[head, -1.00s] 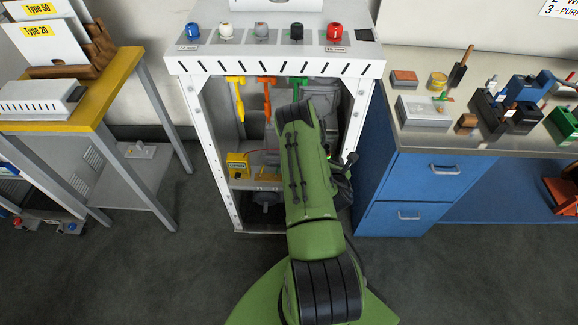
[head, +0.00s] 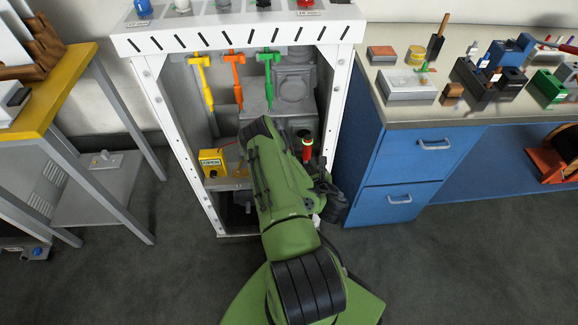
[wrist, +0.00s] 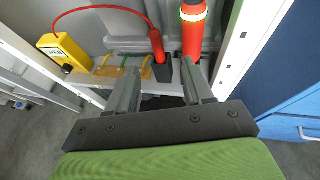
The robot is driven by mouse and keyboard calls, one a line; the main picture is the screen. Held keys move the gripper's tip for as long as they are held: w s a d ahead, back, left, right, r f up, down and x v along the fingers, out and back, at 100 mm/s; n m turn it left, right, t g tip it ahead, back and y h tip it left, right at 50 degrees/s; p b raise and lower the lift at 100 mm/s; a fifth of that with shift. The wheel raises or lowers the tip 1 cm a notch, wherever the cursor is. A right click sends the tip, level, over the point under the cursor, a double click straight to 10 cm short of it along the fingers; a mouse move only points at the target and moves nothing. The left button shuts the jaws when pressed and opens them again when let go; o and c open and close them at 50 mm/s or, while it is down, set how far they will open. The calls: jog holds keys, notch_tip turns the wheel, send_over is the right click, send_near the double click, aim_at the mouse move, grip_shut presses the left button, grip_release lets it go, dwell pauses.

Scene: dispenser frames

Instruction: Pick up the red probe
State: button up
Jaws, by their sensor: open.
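In the wrist view, the red probe (wrist: 156,44) stands in a small black holder (wrist: 163,71), with a red cable running from its top toward a yellow meter (wrist: 62,53). My gripper (wrist: 160,70) is open and empty, its two grey fingers pointing toward the holder. The probe lies beyond the fingertips, roughly between them in the picture. I cannot tell the exact gap. In the head view, my green arm reaches into the white cabinet (head: 172,130) and hides the probe; the yellow meter (head: 212,163) shows left of the arm.
A thicker red cylinder with a pale band (wrist: 193,25) stands just right of the probe. Yellow, orange and green tools (head: 270,75) hang above inside the cabinet. The cabinet's right post (head: 337,100) is close to my arm. Blue drawers (head: 415,165) stand to the right.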

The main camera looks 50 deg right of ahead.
jog(key=x, duration=0.6)
jog(key=b+x, duration=0.1)
jog(key=x, duration=0.6)
jog(key=shift+w+a+r, duration=0.1)
jog(key=shift+w+a, duration=0.05)
jog(key=shift+a, duration=0.1)
grip_shut()
